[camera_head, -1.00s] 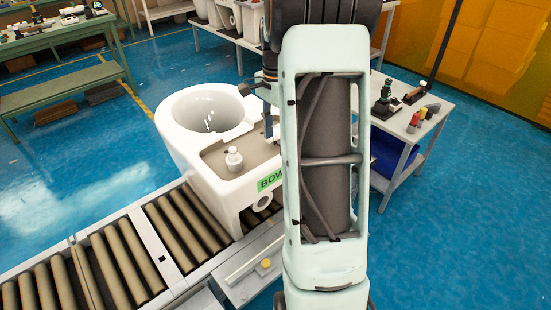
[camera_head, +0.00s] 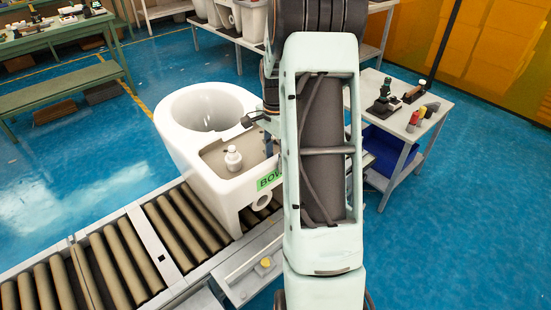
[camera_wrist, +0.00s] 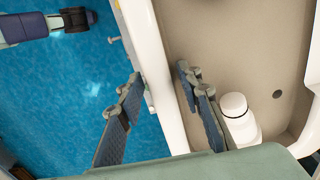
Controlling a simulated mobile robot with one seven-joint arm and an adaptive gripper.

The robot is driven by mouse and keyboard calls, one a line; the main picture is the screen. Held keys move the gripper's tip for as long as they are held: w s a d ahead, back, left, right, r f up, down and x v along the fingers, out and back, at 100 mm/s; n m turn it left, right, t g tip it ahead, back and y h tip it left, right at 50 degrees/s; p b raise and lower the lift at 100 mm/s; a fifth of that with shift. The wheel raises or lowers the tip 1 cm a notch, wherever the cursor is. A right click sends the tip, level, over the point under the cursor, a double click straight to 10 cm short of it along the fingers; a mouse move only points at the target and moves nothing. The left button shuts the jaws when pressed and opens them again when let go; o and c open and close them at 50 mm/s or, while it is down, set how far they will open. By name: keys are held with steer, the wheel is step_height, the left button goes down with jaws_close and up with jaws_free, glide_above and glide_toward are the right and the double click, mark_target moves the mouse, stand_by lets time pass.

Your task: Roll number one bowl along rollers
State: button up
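The bowl (camera_head: 187,140), a large white toilet with a green label (camera_head: 269,179) that reads "BOW", its end hidden by my arm, rests upright on the roller conveyor (camera_head: 190,225). A white bottle-like fitting (camera_head: 233,160) stands on its recessed tan deck; it also shows in the wrist view (camera_wrist: 236,115). My gripper (camera_wrist: 158,74) is open, with one finger on each side of the bowl's white rim wall (camera_wrist: 150,75). Gaps show between fingers and wall, so I see no firm grip. In the head view my arm hides most of the gripper.
Bare rollers (camera_head: 45,285) extend to the lower left. A metal plate with a yellow button (camera_head: 266,262) sits at the conveyor's near side. A white side table (camera_head: 400,115) with small tools stands at right. Green benches (camera_head: 60,90) are at upper left, with blue floor between.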

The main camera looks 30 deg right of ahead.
jaws_close()
steer(key=shift+w+d+r, duration=0.15)
steer(key=shift+d, duration=1.2)
steer(key=shift+c, duration=0.5)
jaws_free()
steer(key=o, duration=0.4)
steer(key=shift+a, duration=0.25)
